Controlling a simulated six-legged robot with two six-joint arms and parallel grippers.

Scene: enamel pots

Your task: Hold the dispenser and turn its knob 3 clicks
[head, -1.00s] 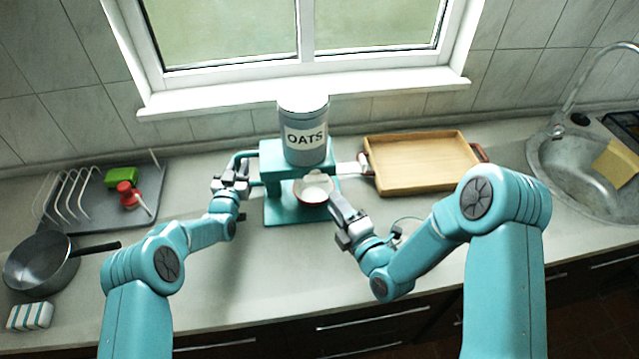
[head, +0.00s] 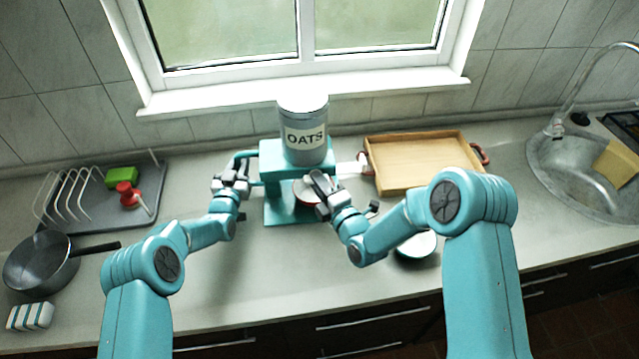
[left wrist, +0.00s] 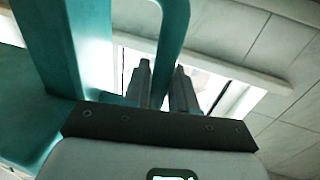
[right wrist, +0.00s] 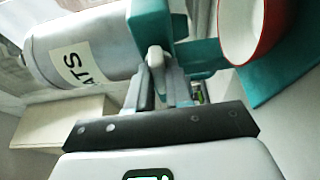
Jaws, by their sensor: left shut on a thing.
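The dispenser is a grey canister (head: 303,140) labelled OATS on a teal stand (head: 283,212). Its teal side handle (left wrist: 172,40) passes between the fingers of my left gripper (head: 242,167), which is shut on it. A pale grey knob (right wrist: 156,62) sticks out at the dispenser's front in the right wrist view. My right gripper (head: 318,178) is in front of the stand with its fingers apart, the knob at their tips; I cannot tell if they touch it.
A wooden tray (head: 400,182) lies right of the dispenser. A second white bowl (head: 418,244) stands under my right forearm. A dish rack (head: 95,212), a pan (head: 38,265) and a striped block (head: 30,316) are at the left. The sink (head: 580,180) is at the right.

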